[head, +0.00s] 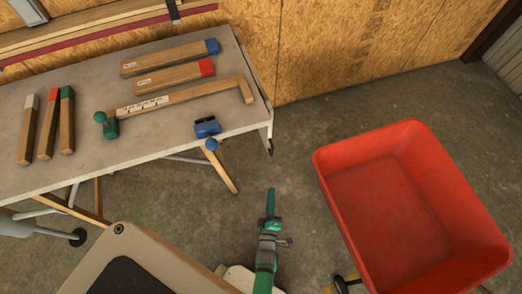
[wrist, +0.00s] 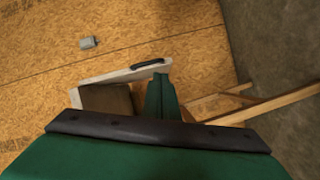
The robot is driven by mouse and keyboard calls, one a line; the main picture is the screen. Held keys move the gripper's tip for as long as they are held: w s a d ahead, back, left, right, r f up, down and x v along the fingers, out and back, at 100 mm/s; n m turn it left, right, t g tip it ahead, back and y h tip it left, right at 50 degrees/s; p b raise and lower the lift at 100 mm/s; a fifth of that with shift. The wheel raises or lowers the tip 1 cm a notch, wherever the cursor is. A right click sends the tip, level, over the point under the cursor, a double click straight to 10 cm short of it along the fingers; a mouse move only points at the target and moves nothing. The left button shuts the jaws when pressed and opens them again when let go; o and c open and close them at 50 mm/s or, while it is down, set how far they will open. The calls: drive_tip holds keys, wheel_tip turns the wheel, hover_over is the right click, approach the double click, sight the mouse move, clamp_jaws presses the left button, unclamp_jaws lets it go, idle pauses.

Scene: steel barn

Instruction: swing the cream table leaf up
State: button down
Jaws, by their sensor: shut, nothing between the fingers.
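The cream table leaf (head: 266,131) hangs down at the right end of the grey-topped table (head: 225,143). A black handle (head: 270,147) sits near its lower edge. In the wrist view the leaf's pale edge (wrist: 110,76) and the black handle (wrist: 147,66) show beyond my fingers. My green gripper (head: 271,190) is shut and empty, in front of the table's right end and below the handle in the head view. In the wrist view its fingertips (wrist: 160,77) overlap the picture of the leaf's end near the handle; I cannot tell whether they touch. Most of the leaf's face is hidden in the head view.
Several wooden blocks with coloured ends (head: 170,58), a green-knobbed wooden piece (head: 108,124) and a blue item (head: 207,127) lie on the table. A red tub (head: 330,160) stands to the right. Wooden legs (head: 222,172) slant below the table. Plywood wall (head: 320,50) is behind. Floor between table and tub is clear.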

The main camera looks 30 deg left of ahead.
drive_tip(key=w+a+f+n+y, duration=0.35)
drive_tip(key=w+a+n, duration=0.25)
drive_tip(key=a, duration=0.6)
drive_tip(key=w+a, duration=0.2)
drive_tip(key=w, duration=0.9)
drive_tip(key=shift+w+a+f+g+h, duration=0.15)
drive_tip(key=shift+w+a+g+h, duration=0.2)
drive_tip(key=shift+g, duration=0.05)
